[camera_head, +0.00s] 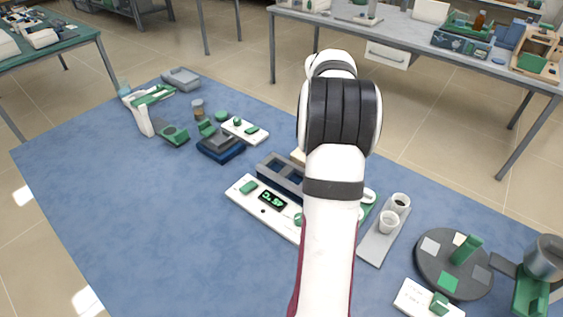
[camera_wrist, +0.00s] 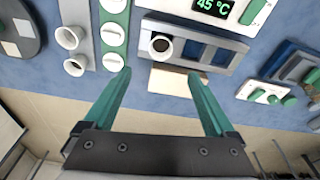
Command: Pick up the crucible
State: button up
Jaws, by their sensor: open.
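My gripper (camera_wrist: 160,73) is open and empty, its two green fingers spread apart in the wrist view. A small round white cup with a dark inside (camera_wrist: 161,46), which looks like a crucible, sits in the left part of a grey block with blue compartments (camera_wrist: 203,34). The cup lies beyond the fingertips, between them in the picture, with no visible contact. Two more white cups, (camera_wrist: 73,37) and (camera_wrist: 74,66), stand on a narrow grey tray; they also show in the head view (camera_head: 400,202). My arm hides the gripper and the block's cup there.
A white panel with a green display (camera_head: 272,200) lies against the block (camera_head: 279,172). White knobs (camera_wrist: 113,34) stand on a green strip between block and tray. A dark round turntable (camera_head: 432,262) is at right. Blue mat (camera_head: 120,220) is clear at left.

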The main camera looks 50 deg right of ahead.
jog(key=f, duration=0.4)
jog(key=d+f, duration=0.1)
jog(key=f, duration=0.9)
jog(key=shift+w+d, duration=0.2)
jog(key=shift+d, duration=0.2)
jog(key=shift+r, duration=0.1)
grip_shut()
